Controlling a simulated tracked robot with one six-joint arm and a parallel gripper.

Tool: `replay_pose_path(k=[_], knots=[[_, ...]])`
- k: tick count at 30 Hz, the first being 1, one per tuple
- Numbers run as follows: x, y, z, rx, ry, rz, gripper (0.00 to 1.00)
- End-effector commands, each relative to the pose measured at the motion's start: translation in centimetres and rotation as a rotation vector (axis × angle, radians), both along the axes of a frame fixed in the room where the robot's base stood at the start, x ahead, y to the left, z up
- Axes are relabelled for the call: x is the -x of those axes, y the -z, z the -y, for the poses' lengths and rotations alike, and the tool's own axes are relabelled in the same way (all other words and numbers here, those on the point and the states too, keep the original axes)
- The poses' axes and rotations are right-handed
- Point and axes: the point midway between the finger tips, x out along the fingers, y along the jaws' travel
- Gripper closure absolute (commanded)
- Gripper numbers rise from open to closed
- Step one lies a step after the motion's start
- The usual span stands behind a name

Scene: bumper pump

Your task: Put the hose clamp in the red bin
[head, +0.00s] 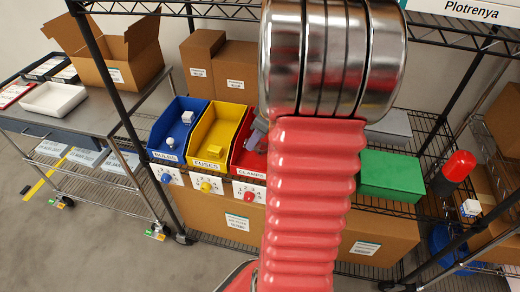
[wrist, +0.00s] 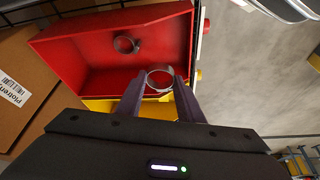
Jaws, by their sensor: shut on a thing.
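The red bin (head: 238,166) stands on the rack shelf in the head view, labelled CLAMPS, and is partly hidden by my arm. In the wrist view the red bin (wrist: 75,52) fills the upper left, and one ring-shaped clamp (wrist: 127,51) lies inside it. My gripper (wrist: 159,84) is shut on another metal ring, the hose clamp (wrist: 160,69), held between the fingertips. In the wrist view the held clamp overlaps the bin's lower edge near its right end. Its height above the bin is hard to tell. A purple-grey finger of my gripper (head: 259,128) shows beside my arm in the head view.
The yellow FUSES bin (head: 215,133) and a blue bin (head: 177,130) stand left of the red bin. A green box (head: 390,176) is to the right. Black rack posts and the upper shelf frame the space. Cardboard boxes (head: 203,62) stand behind the bins.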

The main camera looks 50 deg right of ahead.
Motion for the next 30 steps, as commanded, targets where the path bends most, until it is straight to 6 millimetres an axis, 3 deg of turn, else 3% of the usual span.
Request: replay_pose_path(k=[5, 18, 30], knots=[[0.1, 0.4, 0.1, -0.001, 0.005, 0.0, 0.87], [0.2, 6.1, 0.2, -0.002, 0.008, 0.0, 0.87], [0.2, 6.6, 0.3, -0.001, 0.009, 0.0, 0.87]])
